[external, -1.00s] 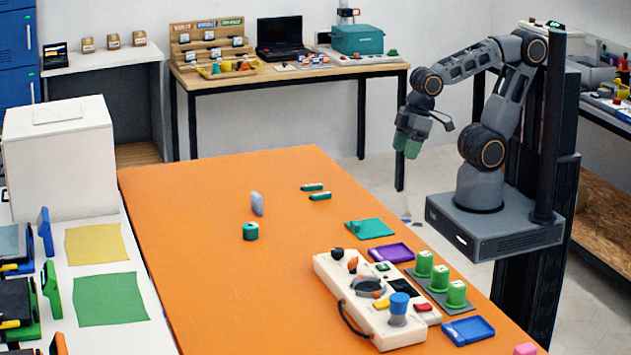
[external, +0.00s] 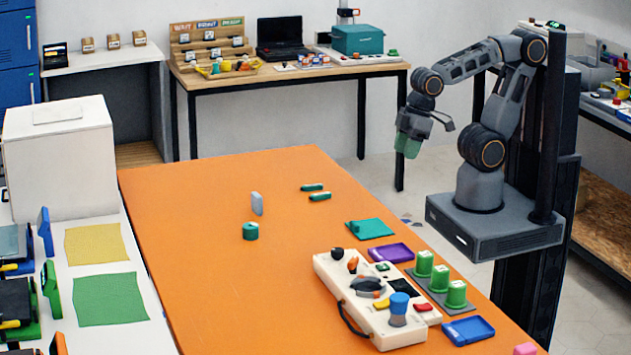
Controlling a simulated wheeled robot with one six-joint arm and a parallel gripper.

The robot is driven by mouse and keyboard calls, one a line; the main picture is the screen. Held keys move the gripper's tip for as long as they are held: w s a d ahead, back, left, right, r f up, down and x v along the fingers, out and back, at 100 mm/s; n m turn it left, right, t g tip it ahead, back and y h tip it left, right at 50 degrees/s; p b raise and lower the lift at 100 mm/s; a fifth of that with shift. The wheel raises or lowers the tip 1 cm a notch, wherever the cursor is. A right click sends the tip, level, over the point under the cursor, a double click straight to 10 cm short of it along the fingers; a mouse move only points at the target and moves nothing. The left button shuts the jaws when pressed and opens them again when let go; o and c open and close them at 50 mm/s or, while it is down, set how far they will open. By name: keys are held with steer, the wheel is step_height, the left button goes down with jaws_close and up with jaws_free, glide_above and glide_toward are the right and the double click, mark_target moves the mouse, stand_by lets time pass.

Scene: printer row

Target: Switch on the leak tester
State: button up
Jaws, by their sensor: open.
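The leak tester seems to be the long cream device (external: 327,268) on the orange table. It carries a black knob (external: 337,254), an orange lever or knob (external: 352,265), a dark round part (external: 370,286), a blue-topped cylinder (external: 399,305), and small red, yellow and green parts. A dark screen-like patch (external: 401,288) sits on its right side. Whether it is on cannot be told. My gripper (external: 408,148) hangs in the air beyond the table's far right edge, well away from the device, with green fingertips pointing down. It is open and holds nothing visible.
Right of the device stand a purple tray (external: 391,253), green cylinders (external: 424,263) on a dark base and a blue tray (external: 468,330). A teal cylinder (external: 250,231) and grey piece (external: 257,203) stand mid-table. The left table area (external: 190,240) is clear.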

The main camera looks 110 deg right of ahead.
steer(key=shift+w+a+f+n+g, duration=0.2)
steer(key=shift+a+f+n+g, duration=0.35)
steer(key=shift+a+f, duration=0.6)
steer(key=c, duration=0.3)
steer(key=w+a+n, duration=0.1)
steer(key=w+a, duration=0.1)
steer(key=a, duration=0.2)
steer(key=w+a+n+g, duration=0.1)
steer(key=w+a, duration=0.2)
steer(key=a, duration=0.1)
steer(key=w+a+f+n, duration=0.1)
steer(key=w+a+n, duration=0.1)
steer(key=a, duration=0.2)
steer(key=shift+w+g+y, duration=0.25)
steer(key=shift+w+y, duration=0.05)
steer(key=shift+y, duration=0.1)
jaws_close()
steer(key=w+a+n, duration=0.3)
steer(key=a+n, duration=0.1)
steer(key=a, duration=0.4)
steer(key=w+a+n+y, duration=0.1)
steer(key=a+n, duration=0.3)
steer(key=a, duration=0.5)
steer(key=w+a+r+n+y, duration=0.1)
steer(key=w+a+n, duration=0.3)
steer(key=a, duration=0.5)
steer(key=shift+w+n, duration=0.3)
steer(key=shift+n, duration=0.05)
steer(key=shift+a+r, duration=0.1)
